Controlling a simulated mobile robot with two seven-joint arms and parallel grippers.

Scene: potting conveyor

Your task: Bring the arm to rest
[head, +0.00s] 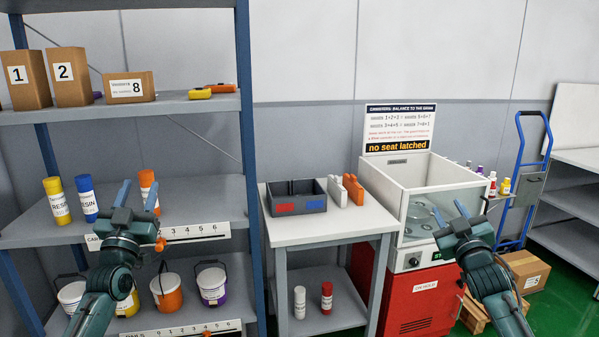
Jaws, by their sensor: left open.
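My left gripper (137,197) is open and empty, its two fingers pointing up in front of the middle shelf. A yellow resin canister (56,201) and a blue one (87,198) stand to its left. An orange canister (149,190) shows just behind and beside its right finger. My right gripper (449,216) is in front of the red machine with the open white top (450,199). Its fingers look spread apart with nothing seen between them. Both arms come up from the bottom edge.
A small table (333,231) holds a dark tray (297,212) and orange and white blocks (353,189). The shelf rack (119,107) carries numbered boxes (71,83); several pails (167,292) sit low. A blue hand truck (521,180) and a floor box (526,270) stand right.

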